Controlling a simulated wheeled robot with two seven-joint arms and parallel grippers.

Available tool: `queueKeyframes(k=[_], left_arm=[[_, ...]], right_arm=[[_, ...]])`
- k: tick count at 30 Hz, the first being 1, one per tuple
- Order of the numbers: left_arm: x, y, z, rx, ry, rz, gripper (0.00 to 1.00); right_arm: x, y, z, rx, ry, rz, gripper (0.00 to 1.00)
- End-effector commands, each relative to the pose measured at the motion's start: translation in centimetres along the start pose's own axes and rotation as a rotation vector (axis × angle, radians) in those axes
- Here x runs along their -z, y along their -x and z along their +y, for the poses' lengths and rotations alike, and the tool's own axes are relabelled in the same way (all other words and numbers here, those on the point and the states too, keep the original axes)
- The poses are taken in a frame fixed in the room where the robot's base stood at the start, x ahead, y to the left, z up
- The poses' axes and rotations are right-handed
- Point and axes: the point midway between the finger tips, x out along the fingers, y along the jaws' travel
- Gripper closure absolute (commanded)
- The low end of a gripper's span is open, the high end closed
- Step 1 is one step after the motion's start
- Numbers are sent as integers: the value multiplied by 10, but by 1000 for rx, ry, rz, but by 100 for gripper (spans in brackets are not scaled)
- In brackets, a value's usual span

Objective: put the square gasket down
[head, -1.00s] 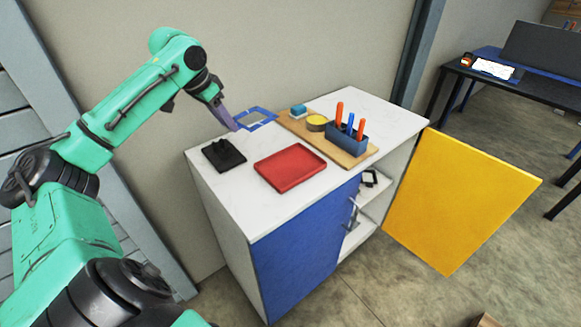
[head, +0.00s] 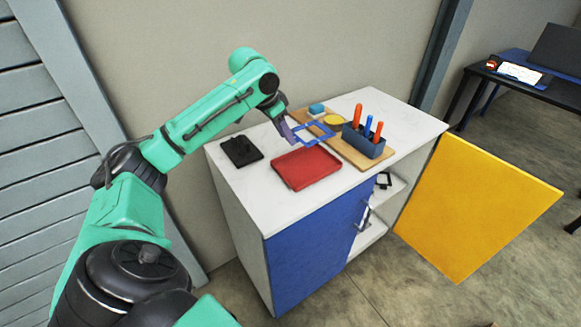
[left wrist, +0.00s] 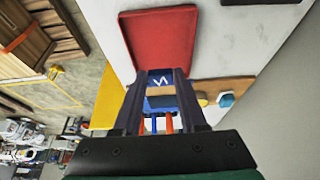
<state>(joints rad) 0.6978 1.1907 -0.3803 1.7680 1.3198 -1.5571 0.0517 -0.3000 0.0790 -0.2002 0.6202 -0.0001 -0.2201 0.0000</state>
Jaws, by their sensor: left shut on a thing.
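The square gasket (head: 320,139) is a blue open frame. My left gripper (head: 293,134) is shut on its left side and holds it above the white cabinet top, close to the red tray's far edge and the wooden board's left end. In the left wrist view the left gripper (left wrist: 161,76) has its fingers close together, with a blue part of the gasket (left wrist: 160,88) between them. The red tray (head: 306,168) looks empty; it also shows in the left wrist view (left wrist: 160,38). My right gripper is not in view.
The wooden board (head: 366,160) bears a dark blue holder (head: 363,141) with orange and blue-handled tools, a yellow round piece (head: 335,119) and a blue block (head: 317,108). A black piece (head: 241,151) lies at the left. A yellow door (head: 478,205) stands open at the right.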

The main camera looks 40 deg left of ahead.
Motion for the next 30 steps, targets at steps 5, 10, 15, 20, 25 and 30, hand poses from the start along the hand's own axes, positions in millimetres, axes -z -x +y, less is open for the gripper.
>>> queueKeyframes(k=[5,10,15,20,25,30], left_arm=[[-24,-51,0,-1,1,-5,100],[-34,-78,0,-1,1,-1,100],[-47,-107,0,-1,1,0,100],[-48,-113,0,0,-1,3,100],[-49,-114,0,0,0,2,100],[-50,-115,-1,1,0,2,29]], right_arm=[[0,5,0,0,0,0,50],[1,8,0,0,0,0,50],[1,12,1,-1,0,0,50],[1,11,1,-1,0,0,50],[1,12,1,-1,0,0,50],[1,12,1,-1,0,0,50]])
